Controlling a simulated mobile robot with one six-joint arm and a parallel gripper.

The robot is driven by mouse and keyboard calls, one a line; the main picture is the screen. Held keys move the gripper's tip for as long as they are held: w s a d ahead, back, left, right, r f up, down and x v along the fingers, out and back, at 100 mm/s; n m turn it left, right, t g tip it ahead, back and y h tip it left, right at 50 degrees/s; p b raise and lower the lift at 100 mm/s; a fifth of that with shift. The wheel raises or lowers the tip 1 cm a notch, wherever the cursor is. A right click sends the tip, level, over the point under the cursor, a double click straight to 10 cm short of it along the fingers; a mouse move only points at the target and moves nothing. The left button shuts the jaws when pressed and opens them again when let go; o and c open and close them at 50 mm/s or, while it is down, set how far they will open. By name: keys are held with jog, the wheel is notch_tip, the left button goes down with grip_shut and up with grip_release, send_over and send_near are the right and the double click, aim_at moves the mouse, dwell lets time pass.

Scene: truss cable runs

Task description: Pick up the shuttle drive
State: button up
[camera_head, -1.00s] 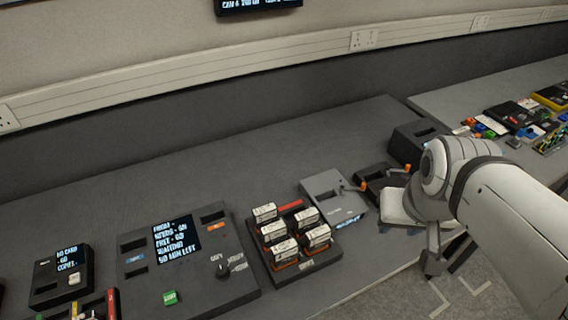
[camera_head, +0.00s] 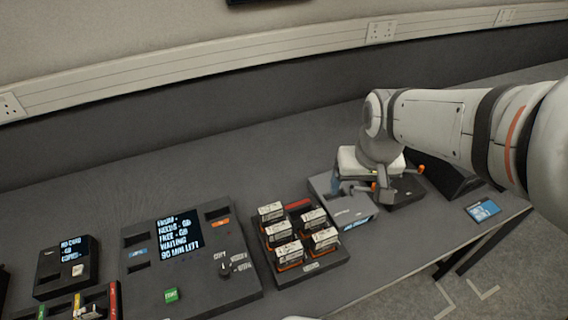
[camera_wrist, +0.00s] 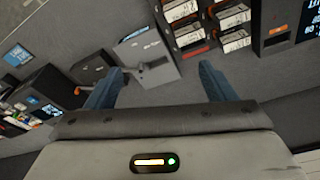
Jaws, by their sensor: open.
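No part I can read marks one thing as the shuttle drive. Several white labelled drives (camera_head: 283,228) with orange edges stand in a dark rack (camera_head: 327,268); the wrist view shows some of these drives (camera_wrist: 187,32) at the top. Right of the rack is a grey box (camera_head: 352,214) with a lit front label; it also shows in the wrist view (camera_wrist: 150,66). My gripper (camera_wrist: 160,78) is open with nothing seen between its blue fingers. In the head view my gripper (camera_head: 352,187) is over the grey box, partly hiding it; contact cannot be told.
A dark unit (camera_head: 405,191) with orange-tipped parts stands right of the grey box, partly behind my arm. A large console (camera_head: 190,262) with a screen is left of the rack, and a smaller unit (camera_head: 66,268) beyond it. The bench (camera_head: 110,208) behind them is clear.

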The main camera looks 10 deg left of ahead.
jog(key=shift+o, duration=1.1)
jog(key=w+a+f+n, duration=0.1)
jog(key=w+a+f, duration=0.1)
jog(key=a, duration=0.3)
jog(key=w+a+f+n+g, duration=0.1)
jog(key=w+a+f, duration=0.2)
jog(key=a+f, duration=0.1)
jog(key=shift+a+f, duration=0.35)
jog(key=shift+f, duration=0.25)
jog(key=n+g, duration=0.1)
jog(key=n, duration=0.1)
send_over(271, 217)
jog(key=w, duration=0.1)
jog(key=f, duration=1)
jog(key=shift+w, duration=0.2)
jog(key=shift+a+f, duration=0.3)
jog(key=shift+f, duration=0.4)
jog(key=shift+d+f+p, duration=0.15)
jog(key=shift+f+p, duration=1.2)
jog(key=shift+f, duration=2.1)
jog(key=c, duration=1.3)
